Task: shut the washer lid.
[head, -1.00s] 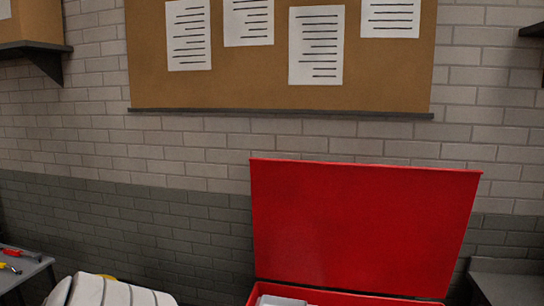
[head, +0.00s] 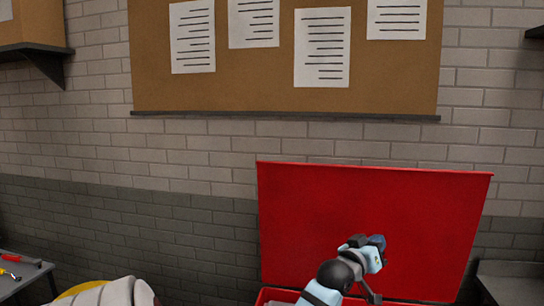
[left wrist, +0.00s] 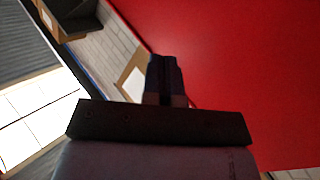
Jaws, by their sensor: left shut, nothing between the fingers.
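The red washer lid (head: 305,215) stands open and nearly upright behind the washer body, whose red rim (head: 268,296) shows at the bottom edge of the head view. My left gripper (head: 377,243) is in front of the lid's inner face, toward its lower right. In the left wrist view the shut, empty fingers (left wrist: 165,78) point along the red lid (left wrist: 245,60), which fills the right side. I cannot tell whether they touch it. Most of the washer body is out of view or hidden by my arm. My right gripper is not in view.
A brick wall with a corkboard (head: 270,90) is behind the lid. A grey bench (head: 20,270) with tools stands at far left, and a grey surface (head: 510,285) at right. A pale rounded object (head: 115,292) is at bottom left.

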